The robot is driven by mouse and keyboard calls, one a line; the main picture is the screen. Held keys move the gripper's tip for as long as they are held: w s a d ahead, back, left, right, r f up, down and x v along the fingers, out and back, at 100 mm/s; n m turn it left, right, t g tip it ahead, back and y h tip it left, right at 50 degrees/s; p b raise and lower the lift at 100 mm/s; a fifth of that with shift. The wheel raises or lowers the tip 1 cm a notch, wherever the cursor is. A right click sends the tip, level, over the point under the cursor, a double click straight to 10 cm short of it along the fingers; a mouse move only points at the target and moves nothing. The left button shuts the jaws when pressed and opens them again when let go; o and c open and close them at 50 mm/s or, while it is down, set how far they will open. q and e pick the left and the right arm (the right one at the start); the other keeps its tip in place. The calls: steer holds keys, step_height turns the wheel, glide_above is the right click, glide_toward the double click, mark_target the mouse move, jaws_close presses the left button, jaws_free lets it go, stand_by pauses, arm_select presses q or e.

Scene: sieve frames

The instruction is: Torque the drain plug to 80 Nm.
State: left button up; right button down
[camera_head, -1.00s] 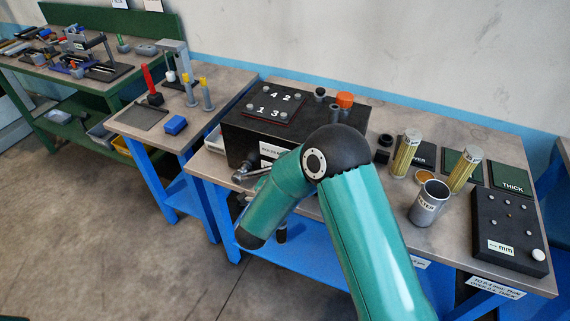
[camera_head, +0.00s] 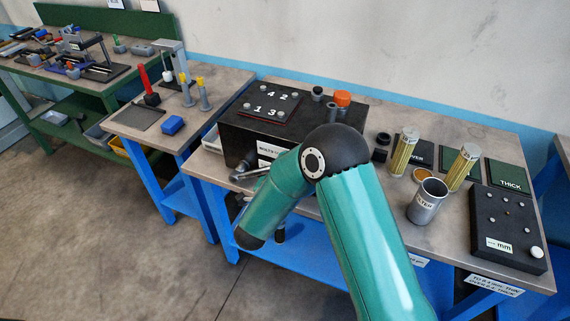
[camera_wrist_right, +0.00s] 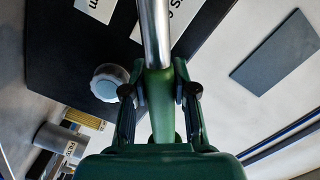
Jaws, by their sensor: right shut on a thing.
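My right gripper (camera_wrist_right: 160,95) is shut on the green handle of a bar-shaped tool with a silver shaft (camera_wrist_right: 153,35), which looks like a wrench. In the head view a short silver bar (camera_head: 250,173) shows at the front of the black housing box (camera_head: 235,140), just left of my teal right arm. That arm hides the right gripper in the head view. In the wrist view a pale round knob (camera_wrist_right: 110,82) sits against a black surface, left of the gripper and apart from it. I cannot identify the drain plug or read a torque value. My left gripper is not in view.
Right of the box stand a metal cup (camera_head: 427,201), two yellow filters, including one at the back (camera_head: 404,153), and a black gauge board (camera_head: 508,230). An orange cap (camera_head: 342,98) sits on the box.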

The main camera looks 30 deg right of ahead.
steer(key=shift+w+a+r+p, duration=0.2)
steer(key=shift+w+r+p, duration=0.05)
steer(key=shift+r+p, duration=0.3)
steer(key=shift+s+a+n, duration=0.1)
steer(key=shift+a+n, duration=0.05)
steer(key=shift+n, duration=0.15)
steer(key=shift+v, duration=2.35)
steer(key=shift+a+f, duration=0.1)
